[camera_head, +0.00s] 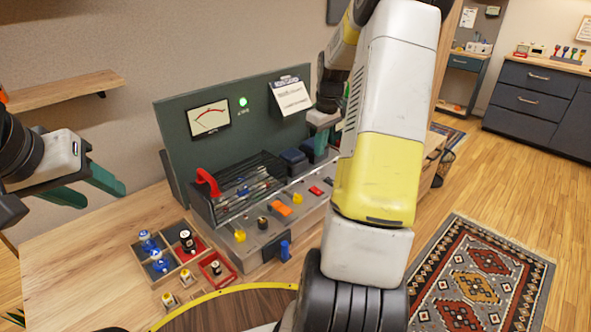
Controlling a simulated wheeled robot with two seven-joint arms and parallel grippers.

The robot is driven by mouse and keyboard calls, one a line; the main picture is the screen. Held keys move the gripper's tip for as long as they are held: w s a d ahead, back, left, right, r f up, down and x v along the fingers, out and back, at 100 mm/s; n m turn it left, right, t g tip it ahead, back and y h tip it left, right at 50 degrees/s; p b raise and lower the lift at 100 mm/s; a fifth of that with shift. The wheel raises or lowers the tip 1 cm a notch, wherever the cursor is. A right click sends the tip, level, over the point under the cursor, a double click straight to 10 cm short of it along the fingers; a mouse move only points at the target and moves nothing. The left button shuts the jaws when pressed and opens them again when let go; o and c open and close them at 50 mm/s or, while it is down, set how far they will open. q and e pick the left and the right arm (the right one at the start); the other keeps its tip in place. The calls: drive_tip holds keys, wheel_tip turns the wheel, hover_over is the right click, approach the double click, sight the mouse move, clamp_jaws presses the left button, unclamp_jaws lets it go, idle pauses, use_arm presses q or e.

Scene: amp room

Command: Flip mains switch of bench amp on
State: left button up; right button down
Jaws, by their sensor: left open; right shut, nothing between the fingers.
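The bench amp (250,215) stands on the wooden bench, with a dark green back panel (200,150) behind it. Its sloping front carries yellow, black, orange and red controls. A red handle (207,181) is at its left end and a blue lever (285,250) at its lower front. I cannot tell which control is the mains switch. My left gripper (98,191) is open and empty, left of the amp. My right gripper (321,140) is shut and empty near the panel's right end, partly hidden by my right arm. That arm also hides the amp's right end.
A green lamp (243,101) glows beside a meter (209,119) on the panel; a paper note (291,96) hangs there. A divided wooden tray (148,268) with small parts sits front left. A wooden shelf (65,91) is on the left wall. The bench left of the tray is clear.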

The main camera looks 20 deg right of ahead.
sight(313, 188)
drive_tip(key=f, duration=0.4)
drive_tip(key=w+f, duration=0.1)
drive_tip(key=f, duration=0.9)
drive_tip(key=shift+w+a, duration=0.25)
drive_tip(key=shift+a, duration=0.1)
drive_tip(key=shift+r, duration=0.1)
drive_tip(key=shift+a+f, duration=0.1)
drive_tip(key=shift+f, duration=0.15)
drive_tip(key=shift+s, duration=0.1)
drive_tip(key=shift+s+d+r, duration=0.25)
drive_tip(key=shift+s+d, duration=0.1)
drive_tip(key=shift+s, duration=0.2)
